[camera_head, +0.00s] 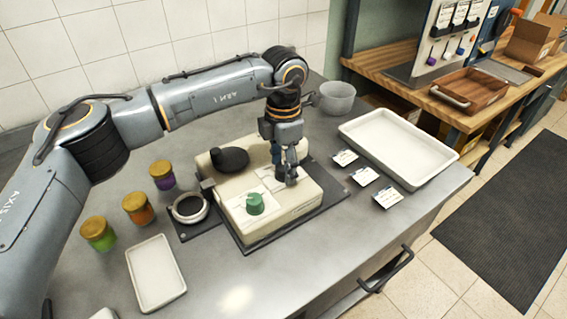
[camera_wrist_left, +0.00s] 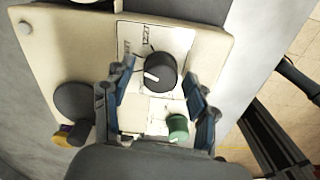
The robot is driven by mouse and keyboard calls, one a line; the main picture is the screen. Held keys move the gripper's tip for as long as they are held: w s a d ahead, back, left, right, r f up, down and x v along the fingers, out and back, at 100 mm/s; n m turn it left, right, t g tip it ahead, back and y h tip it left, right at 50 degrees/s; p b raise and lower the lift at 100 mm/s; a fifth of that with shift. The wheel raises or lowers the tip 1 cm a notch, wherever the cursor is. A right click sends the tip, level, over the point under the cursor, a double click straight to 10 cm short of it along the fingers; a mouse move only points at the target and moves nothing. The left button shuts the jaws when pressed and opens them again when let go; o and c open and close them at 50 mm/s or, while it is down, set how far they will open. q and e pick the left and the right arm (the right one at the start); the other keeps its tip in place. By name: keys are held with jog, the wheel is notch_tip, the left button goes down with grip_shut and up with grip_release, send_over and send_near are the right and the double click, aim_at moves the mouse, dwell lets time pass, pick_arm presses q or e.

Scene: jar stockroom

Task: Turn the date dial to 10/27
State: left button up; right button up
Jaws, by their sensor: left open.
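The cream labelling machine (camera_head: 300,207) stands on a dark mat on the grey counter. The print around the dial is too small to read. A green knob (camera_wrist_left: 178,128) sits on the same top; it also shows in the head view (camera_head: 255,205). My left gripper (camera_head: 287,176) points down over the dial, open, its fingers on either side of it. Contact cannot be told. In the head view the gripper largely hides the dial.
A round black part (camera_head: 231,159) rises from the machine's back left. Several gold-lidded jars (camera_head: 138,209), a white ring (camera_head: 190,208) and a small tray (camera_head: 156,273) stand left. A large white tray (camera_head: 398,147), small cards (camera_head: 364,177) and a bowl (camera_head: 337,98) lie right.

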aim_at(284, 166)
pick_arm(q)
notch_tip(284, 166, up, 12)
dwell(0.4)
